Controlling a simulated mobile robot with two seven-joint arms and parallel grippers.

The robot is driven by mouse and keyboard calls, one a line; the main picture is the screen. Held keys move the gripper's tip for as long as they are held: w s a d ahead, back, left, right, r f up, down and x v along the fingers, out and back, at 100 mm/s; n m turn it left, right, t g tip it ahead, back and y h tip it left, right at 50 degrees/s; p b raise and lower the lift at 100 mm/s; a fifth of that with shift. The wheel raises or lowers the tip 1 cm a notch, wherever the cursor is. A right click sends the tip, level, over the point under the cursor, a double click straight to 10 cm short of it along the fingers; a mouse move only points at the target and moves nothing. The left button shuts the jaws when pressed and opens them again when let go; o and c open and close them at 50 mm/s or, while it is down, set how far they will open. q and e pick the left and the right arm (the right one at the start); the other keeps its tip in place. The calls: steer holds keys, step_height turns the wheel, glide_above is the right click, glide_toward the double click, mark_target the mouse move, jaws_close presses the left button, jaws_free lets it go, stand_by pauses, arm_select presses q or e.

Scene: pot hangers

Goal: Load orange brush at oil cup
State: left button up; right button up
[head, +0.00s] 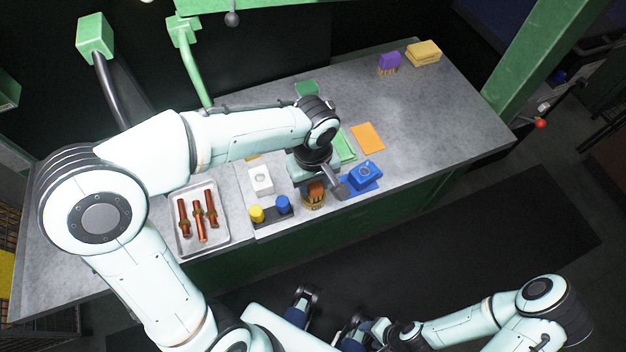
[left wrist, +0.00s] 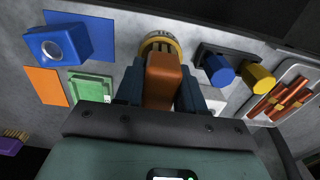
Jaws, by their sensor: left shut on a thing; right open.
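My left gripper (head: 318,185) is shut on the orange brush (left wrist: 163,80), which sits between its blue fingers in the left wrist view. The brush's orange block (head: 316,189) also shows in the head view, partly hidden by the gripper. The brush is right at the oil cup (head: 314,204), a round cup with a yellowish rim (left wrist: 160,40). The brush covers much of the cup's mouth, and I cannot tell how deep the bristles are. My right gripper (head: 325,326) is open and empty, low in front of the bench.
A tray (head: 226,235) with copper-coloured parts stands left of the cup, beside a holder with yellow (head: 257,213) and blue (head: 282,203) knobs. A blue block (head: 367,171) lies to the right. A purple brush (head: 389,62) and yellow sponge (head: 424,52) are at the far end.

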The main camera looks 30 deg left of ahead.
arm_select(q)
steer(key=shift+f+b, duration=0.3)
steer(key=shift+f, duration=0.2)
stand_by(1.1)
steer(key=shift+r, duration=0.1)
steer(key=shift+r+p, duration=2.75)
steer(key=shift+r, duration=0.8)
